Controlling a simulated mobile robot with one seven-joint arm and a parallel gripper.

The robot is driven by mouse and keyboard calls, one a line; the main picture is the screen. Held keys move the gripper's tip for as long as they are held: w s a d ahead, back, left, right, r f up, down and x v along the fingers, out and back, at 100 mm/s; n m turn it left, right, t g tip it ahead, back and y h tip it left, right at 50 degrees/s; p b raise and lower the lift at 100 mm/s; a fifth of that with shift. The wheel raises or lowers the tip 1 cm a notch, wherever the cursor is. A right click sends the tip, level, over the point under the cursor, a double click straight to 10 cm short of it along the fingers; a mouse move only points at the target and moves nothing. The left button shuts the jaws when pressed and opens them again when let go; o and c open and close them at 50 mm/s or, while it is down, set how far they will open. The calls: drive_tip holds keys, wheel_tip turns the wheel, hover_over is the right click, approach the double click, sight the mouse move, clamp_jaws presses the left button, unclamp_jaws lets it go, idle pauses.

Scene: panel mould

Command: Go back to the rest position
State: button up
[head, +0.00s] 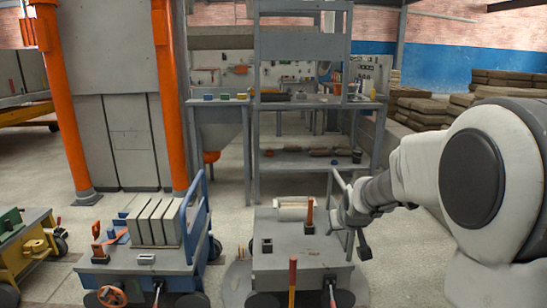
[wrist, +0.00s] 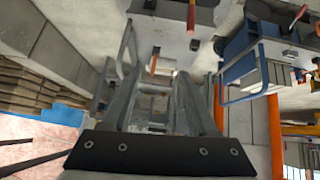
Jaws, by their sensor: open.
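My gripper (head: 347,215) is in the head view, at the end of my arm reaching in from the right. It appears over the right side of the grey middle cart (head: 325,248). Its jaws are open, with nothing visible between them. In the wrist view my gripper (wrist: 158,95) shows two long grey fingers spread apart beyond a dark bolted bar. The wrist picture appears turned over, with the carts along its top. No marker for a rest position is visible.
The middle cart carries a pale roll (head: 293,212), an orange-handled tool (head: 309,217) and a small dark block (head: 267,245). A blue-railed cart (head: 170,262) with several grey slabs (head: 155,222) stands left of it. A workbench (head: 285,103) is behind. Stacked sacks (head: 420,113) stand at right.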

drive_tip(key=s+a+r+g, duration=0.1)
drive_tip(key=s+r, duration=0.3)
drive_tip(key=s, duration=0.3)
drive_tip(key=s+a+r, duration=0.1)
drive_tip(key=s+r, duration=0.2)
drive_tip(key=s, duration=0.5)
drive_tip(key=s+g, duration=0.2)
drive_tip(key=s, duration=1.7)
wheel_tip(320, 180, up, 28)
drive_tip(key=p, duration=2.8)
drive_tip(key=shift+w+a+f+m, duration=0.15)
drive_tip(key=shift+w+a+m, duration=0.25)
drive_tip(key=shift+w+a, duration=0.05)
drive_tip(key=shift+a, duration=0.15)
